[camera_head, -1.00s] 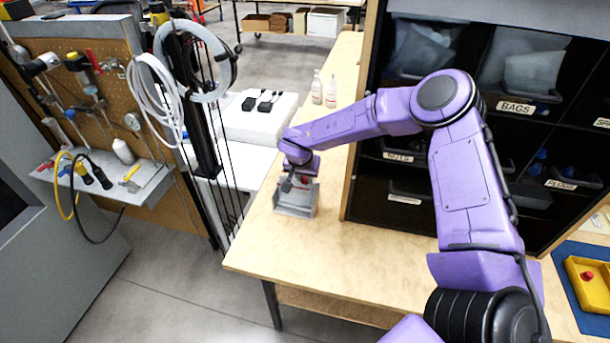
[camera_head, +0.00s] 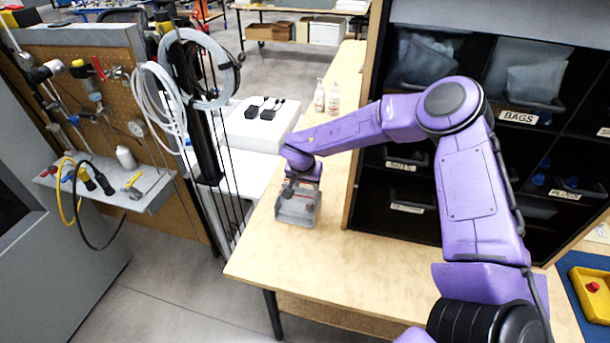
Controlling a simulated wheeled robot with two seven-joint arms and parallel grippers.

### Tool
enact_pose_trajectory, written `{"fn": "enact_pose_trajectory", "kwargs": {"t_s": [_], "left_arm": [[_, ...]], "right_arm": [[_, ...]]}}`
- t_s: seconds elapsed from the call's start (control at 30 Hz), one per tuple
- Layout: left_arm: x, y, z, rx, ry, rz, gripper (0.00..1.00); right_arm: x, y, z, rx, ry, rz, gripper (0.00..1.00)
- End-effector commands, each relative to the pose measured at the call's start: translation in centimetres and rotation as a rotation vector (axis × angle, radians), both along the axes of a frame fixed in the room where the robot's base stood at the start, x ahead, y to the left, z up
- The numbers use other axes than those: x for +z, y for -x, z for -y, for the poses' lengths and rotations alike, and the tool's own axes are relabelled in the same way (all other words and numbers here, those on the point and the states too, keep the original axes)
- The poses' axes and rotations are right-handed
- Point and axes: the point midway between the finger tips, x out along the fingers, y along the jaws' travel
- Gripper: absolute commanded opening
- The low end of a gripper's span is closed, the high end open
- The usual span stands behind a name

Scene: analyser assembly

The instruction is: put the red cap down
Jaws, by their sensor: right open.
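My right gripper (camera_head: 298,187) is at the end of the purple arm, pointing down over a small grey holder (camera_head: 297,213) on the wooden bench. Its jaws are open; they are small and partly hidden by the wrist. A small patch of red, likely the red cap (camera_head: 308,197), shows at the gripper inside the holder's top. I cannot tell whether the cap touches the holder or a finger. My left gripper is not in view.
A black shelf unit (camera_head: 400,222) with labelled bins stands right of the holder. Two small bottles (camera_head: 326,97) stand farther back. The bench (camera_head: 300,255) is bare in front of the holder. A yellow box with a red button (camera_head: 592,288) is at the far right.

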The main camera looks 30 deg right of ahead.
Motion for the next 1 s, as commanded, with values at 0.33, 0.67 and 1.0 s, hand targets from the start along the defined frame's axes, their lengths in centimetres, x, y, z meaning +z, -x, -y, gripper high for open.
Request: {"fn": "enact_pose_trajectory", "kwargs": {"t_s": [0.33, 0.67, 1.0], "left_arm": [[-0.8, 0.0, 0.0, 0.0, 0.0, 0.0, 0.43], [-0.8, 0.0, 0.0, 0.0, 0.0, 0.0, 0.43], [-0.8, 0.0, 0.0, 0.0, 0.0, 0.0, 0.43]], "right_arm": [[8.2, 2.2, -2.7, 0.002, -0.001, 0.004, 0.5], [10.1, 2.8, -3.2, 0.0, -0.001, -0.001, 0.5], [10.1, 2.8, -3.2, 0.001, 0.0, 0.0, 0.5]]}}
